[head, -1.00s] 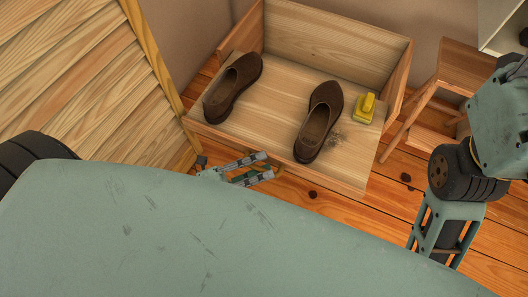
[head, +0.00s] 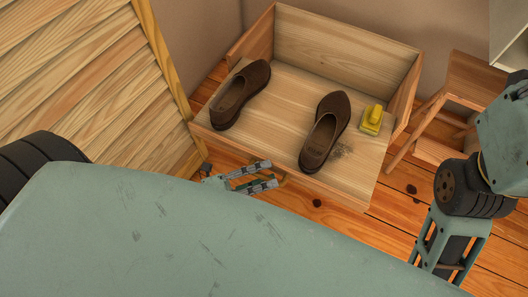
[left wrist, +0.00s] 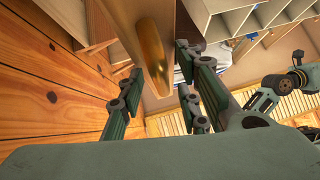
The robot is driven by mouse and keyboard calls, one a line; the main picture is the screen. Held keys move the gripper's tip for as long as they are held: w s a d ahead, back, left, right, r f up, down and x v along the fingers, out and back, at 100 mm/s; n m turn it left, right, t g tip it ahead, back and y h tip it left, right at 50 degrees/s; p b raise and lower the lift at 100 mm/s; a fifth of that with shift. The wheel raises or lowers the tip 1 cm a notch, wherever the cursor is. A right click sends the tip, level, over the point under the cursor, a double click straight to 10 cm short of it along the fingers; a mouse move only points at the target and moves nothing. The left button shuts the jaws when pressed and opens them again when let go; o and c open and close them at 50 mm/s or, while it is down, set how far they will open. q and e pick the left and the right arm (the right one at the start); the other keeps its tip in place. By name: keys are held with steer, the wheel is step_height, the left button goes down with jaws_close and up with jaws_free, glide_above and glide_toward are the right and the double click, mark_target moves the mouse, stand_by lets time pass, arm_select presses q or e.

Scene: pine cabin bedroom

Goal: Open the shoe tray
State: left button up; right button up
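The shoe tray (head: 365,180) is a pale wooden box with a high back and sides, holding two brown shoes. A brass handle on its front shows in the left wrist view (left wrist: 153,55), and a small bit shows in the head view (head: 283,180). My left gripper (head: 272,174) is at the tray's front. Its two fingers are apart, with nothing held between them. In the left wrist view the fingers (left wrist: 160,85) lie to either side of the handle; contact cannot be told. My right arm is at the right of the head view; its fingertips are not visible.
The shoes (head: 241,95) (head: 325,132) and a yellow-topped brush (head: 371,119) lie in the tray beside a dark smudge. A wooden stool (head: 468,80) stands right of the tray. A slatted wooden panel (head: 95,75) is at left. Plank floor shows in front.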

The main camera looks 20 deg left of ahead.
arm_select(q)
steer(key=shift+a, duration=0.1)
steer(key=v, duration=1.2)
steer(key=shift+r, duration=0.2)
